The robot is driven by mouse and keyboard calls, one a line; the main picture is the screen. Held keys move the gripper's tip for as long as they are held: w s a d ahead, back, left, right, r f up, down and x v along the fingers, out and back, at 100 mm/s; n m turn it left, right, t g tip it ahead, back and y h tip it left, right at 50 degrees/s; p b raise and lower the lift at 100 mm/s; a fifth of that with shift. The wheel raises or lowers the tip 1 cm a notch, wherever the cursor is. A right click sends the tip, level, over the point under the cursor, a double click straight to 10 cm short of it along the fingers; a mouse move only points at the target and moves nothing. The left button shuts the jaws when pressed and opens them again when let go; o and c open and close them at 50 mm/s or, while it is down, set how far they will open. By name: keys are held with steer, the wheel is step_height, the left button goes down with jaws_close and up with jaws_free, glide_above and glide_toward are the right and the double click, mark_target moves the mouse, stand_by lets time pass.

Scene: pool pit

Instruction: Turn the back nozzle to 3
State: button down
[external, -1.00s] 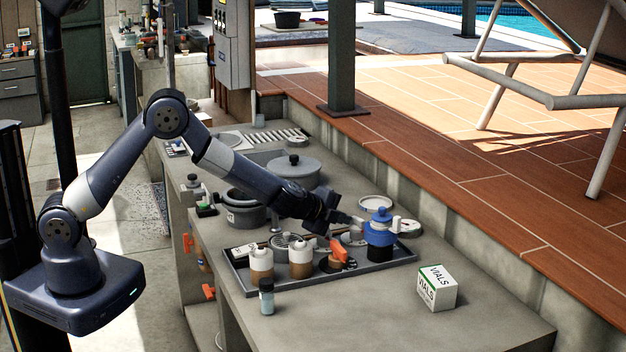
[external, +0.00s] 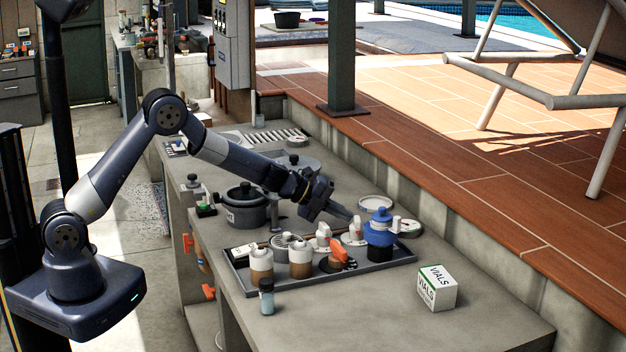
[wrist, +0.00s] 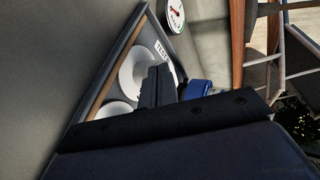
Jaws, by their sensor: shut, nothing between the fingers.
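My gripper (external: 347,214) is shut and empty, just above the back edge of the dark tray (external: 238,283). In the tray a blue-topped piece with a white side spout (external: 380,228) stands just right of the fingertips. Small white fittings, one at the middle (external: 323,236) and one further right (external: 354,234), stand below the gripper. Which part is the back nozzle, and its setting, I cannot tell. In the wrist view my shut fingers (wrist: 158,86) cover part of a white round piece (wrist: 133,72), with the blue part (wrist: 197,89) to their right.
Two brown-and-white bottles (external: 261,264) and an orange-handled piece (external: 338,250) stand in the tray. A gauge (external: 409,228) lies at its right end. A vials box (external: 437,288) and small bottle (external: 267,296) stand in front. A grey pot (external: 245,212) is behind left.

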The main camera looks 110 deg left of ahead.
steer(key=m+h+p, duration=0.1)
steer(key=p, duration=0.1)
steer(key=a+m+h+p, duration=0.1)
steer(key=p, duration=0.1)
steer(key=shift+r+m+t+h, duration=0.3)
steer(key=shift+r+t, duration=0.05)
steer(key=shift+t, duration=0.05)
steer(key=shift+a+f+m+h+p, duration=0.15)
steer(key=shift+m+h+p, duration=0.15)
steer(key=shift+p, duration=0.15)
steer(key=shift+w+a+f, duration=0.1)
steer(key=shift+f, duration=0.05)
steer(key=shift+w+a, duration=0.25)
steer(key=shift+a, duration=0.2)
steer(key=shift+w+a, duration=0.1)
